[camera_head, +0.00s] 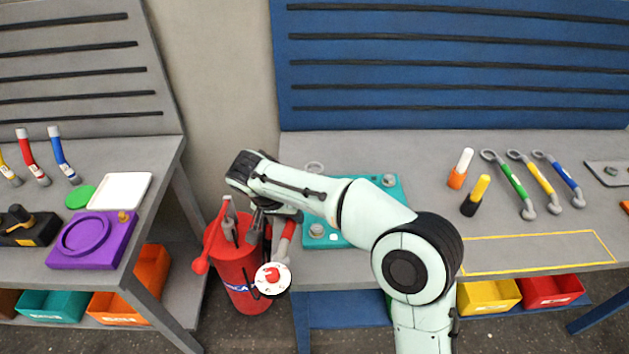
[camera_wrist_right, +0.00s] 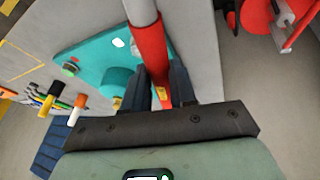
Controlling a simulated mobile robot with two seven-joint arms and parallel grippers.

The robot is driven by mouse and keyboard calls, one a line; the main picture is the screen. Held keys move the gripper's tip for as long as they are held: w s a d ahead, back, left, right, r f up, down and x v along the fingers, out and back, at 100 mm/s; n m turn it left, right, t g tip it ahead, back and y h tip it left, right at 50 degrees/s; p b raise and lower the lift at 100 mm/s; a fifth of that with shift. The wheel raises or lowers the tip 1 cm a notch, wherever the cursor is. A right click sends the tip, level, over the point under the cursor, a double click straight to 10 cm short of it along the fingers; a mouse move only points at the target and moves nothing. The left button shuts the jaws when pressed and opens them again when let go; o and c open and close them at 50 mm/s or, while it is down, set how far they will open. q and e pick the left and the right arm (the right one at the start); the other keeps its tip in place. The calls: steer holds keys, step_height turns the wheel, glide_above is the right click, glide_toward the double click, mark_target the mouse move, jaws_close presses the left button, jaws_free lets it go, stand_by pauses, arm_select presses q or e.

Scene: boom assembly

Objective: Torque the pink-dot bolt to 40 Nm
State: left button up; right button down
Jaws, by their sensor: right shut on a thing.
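My right gripper (camera_head: 270,224) reaches in from the right and hangs over the front left corner of the right bench. It is shut on a red-handled tool (camera_head: 284,240) with a grey shaft. In the right wrist view the tool's red handle (camera_wrist_right: 152,55) runs between the fingers (camera_wrist_right: 166,88). A white disc with a red centre (camera_head: 272,280) shows just below the tool; I cannot tell whether it belongs to it. A teal plate (camera_head: 361,186) with grey round parts lies behind the arm, partly hidden, and shows in the wrist view (camera_wrist_right: 95,48). No pink dot can be made out. My left gripper is not in view.
A red extinguisher (camera_head: 240,268) stands on the floor between the benches, close to the gripper. Wrenches (camera_head: 520,185) and two markers (camera_head: 475,196) lie right on the bench (camera_head: 435,150). A yellow outlined area (camera_head: 540,252) is empty. A purple fixture (camera_head: 92,240) sits on the left bench.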

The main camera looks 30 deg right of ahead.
steer(key=shift+r, duration=0.1)
steer(key=shift+r+p, duration=1.05)
steer(key=shift+r, duration=0.45)
steer(key=shift+f, duration=0.1)
